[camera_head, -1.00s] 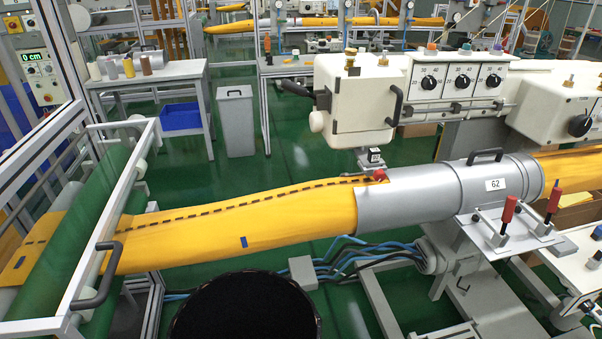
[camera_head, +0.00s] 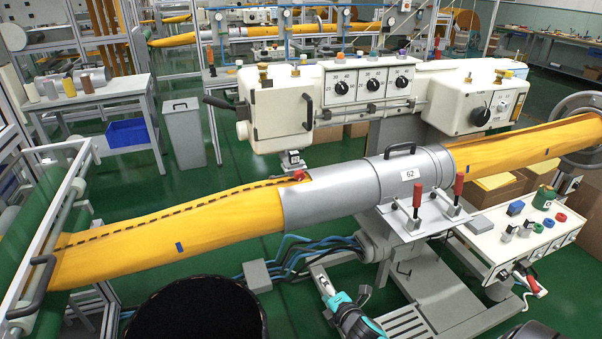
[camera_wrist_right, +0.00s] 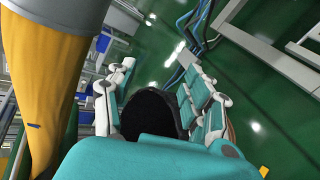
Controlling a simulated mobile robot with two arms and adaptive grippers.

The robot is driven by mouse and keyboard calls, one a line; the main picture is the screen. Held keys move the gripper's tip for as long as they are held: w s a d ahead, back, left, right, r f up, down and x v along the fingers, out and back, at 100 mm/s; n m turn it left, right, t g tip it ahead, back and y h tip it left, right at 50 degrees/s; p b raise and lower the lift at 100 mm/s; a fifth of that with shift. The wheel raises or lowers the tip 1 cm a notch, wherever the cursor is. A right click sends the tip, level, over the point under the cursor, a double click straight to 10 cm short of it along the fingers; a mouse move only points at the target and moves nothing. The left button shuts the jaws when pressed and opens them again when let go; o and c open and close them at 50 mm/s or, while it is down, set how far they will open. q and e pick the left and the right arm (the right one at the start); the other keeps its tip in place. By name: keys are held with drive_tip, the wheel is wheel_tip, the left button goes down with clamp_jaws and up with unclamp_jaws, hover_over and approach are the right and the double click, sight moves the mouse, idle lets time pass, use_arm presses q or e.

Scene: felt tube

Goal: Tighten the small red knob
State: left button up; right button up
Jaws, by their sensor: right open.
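A small red knob (camera_head: 299,175) sits on top of the silver tube's left end, where the yellow felt (camera_head: 215,222) meets it. The silver tube (camera_head: 335,192) has a handle and a label reading 62. My right gripper (camera_head: 324,281) shows in the head view low in front of the tube, well below and apart from the knob. In the right wrist view my right gripper (camera_wrist_right: 158,68) has its teal fingers spread, with nothing held between them. The knob is not visible there. My left gripper is not in view.
A cream sewing head (camera_head: 280,108) hangs behind the knob. A black round bin (camera_head: 197,312) stands below the felt. Blue cables (camera_head: 310,250) run under the tube. A control box (camera_head: 530,235) is at right.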

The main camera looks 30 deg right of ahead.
wheel_tip(320, 180, up, 10)
drive_tip(key=w+n+t, duration=0.2)
drive_tip(key=n, duration=0.1)
drive_tip(key=n+t, duration=0.3)
drive_tip(key=n, duration=0.1)
approach(300, 178)
drive_tip(key=s+a, duration=0.2)
drive_tip(key=s, duration=0.5)
drive_tip(key=shift+h, duration=0.4)
drive_tip(key=p+x, duration=0.2)
drive_tip(key=x, duration=1.3)
drive_tip(key=shift+w+d+p, duration=0.1)
drive_tip(key=shift+w+p, duration=0.2)
drive_tip(key=shift+w, duration=0.1)
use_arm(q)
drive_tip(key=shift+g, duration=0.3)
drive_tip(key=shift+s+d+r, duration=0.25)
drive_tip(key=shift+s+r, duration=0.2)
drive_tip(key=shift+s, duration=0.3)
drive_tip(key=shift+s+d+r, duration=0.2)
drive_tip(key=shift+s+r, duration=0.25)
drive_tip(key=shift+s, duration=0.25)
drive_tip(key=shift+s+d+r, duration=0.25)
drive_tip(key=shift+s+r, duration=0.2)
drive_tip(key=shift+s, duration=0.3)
use_arm(e)
drive_tip(key=shift+x, duration=0.75)
drive_tip(key=shift+f, duration=0.1)
